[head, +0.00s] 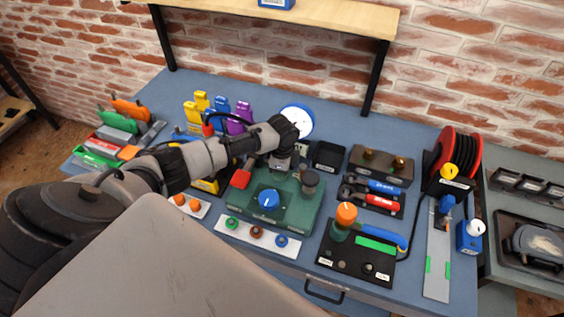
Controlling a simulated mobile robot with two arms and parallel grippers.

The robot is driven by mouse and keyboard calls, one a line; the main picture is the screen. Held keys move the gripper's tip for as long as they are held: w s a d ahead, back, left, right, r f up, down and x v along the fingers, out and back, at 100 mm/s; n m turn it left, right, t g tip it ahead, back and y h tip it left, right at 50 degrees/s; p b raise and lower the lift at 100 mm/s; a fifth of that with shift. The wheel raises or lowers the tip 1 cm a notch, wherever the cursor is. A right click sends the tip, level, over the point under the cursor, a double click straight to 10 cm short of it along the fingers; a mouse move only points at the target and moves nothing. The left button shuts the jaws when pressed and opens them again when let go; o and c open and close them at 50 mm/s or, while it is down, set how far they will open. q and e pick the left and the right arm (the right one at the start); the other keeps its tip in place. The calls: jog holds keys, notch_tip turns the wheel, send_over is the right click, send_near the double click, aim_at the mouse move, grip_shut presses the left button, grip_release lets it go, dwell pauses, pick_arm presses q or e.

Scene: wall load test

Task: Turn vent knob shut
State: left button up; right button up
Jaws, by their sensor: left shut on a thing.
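A green unit (300,222) stands mid-bench. On its top are a blue knob (268,199) with a white mark, a dark grey knob (310,178) and a red lever end (241,178). No label tells me which part is the vent knob. My left gripper (283,160) points down at the back of this unit, behind the blue knob and left of the grey one. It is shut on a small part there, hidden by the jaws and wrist. The blue and grey knobs are clear of it. My right gripper is out of view.
A round white gauge (297,121) stands right behind my wrist. A strip of small knobs (257,238) lies in front of the unit. A black panel (355,255) with an orange-topped knob and a red hose reel (457,158) stand to the right.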

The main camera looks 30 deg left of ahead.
pick_arm(q)
jog(key=o, duration=0.9)
jog(key=shift+r, duration=0.1)
notch_tip(320, 180, up, 11)
jog(key=shift+s+f+b, duration=0.1)
jog(key=shift+f+b, duration=0.05)
jog(key=shift+b, duration=0.55)
jog(key=shift+f, duration=0.1)
